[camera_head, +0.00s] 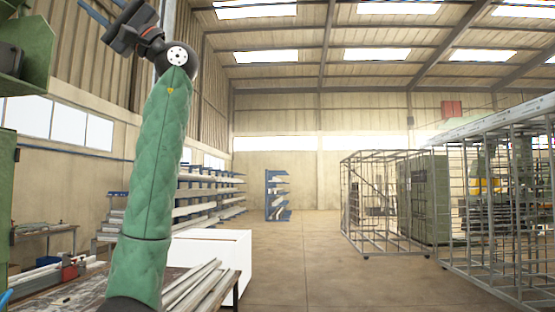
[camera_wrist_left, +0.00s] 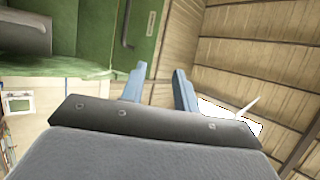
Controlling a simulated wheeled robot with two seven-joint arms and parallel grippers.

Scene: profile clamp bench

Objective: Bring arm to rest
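My left arm, in a green padded sleeve, rises from the bottom of the head view. Its left gripper (camera_head: 101,9) is raised high at the top left, by a green machine (camera_head: 36,45). In the left wrist view, the two blue fingers of the left gripper (camera_wrist_left: 160,88) stand apart with nothing between them. A green cabinet-like surface (camera_wrist_left: 92,35) lies beyond them, with the wall panels. My right arm and right gripper are in neither view.
A bench with metal profiles (camera_head: 203,288) and a red device (camera_head: 71,269) stands low at the left, partly behind my arm. A white box (camera_head: 238,256) stands behind it. Wire cages (camera_head: 390,200) fill the right. The middle floor (camera_head: 310,265) is clear.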

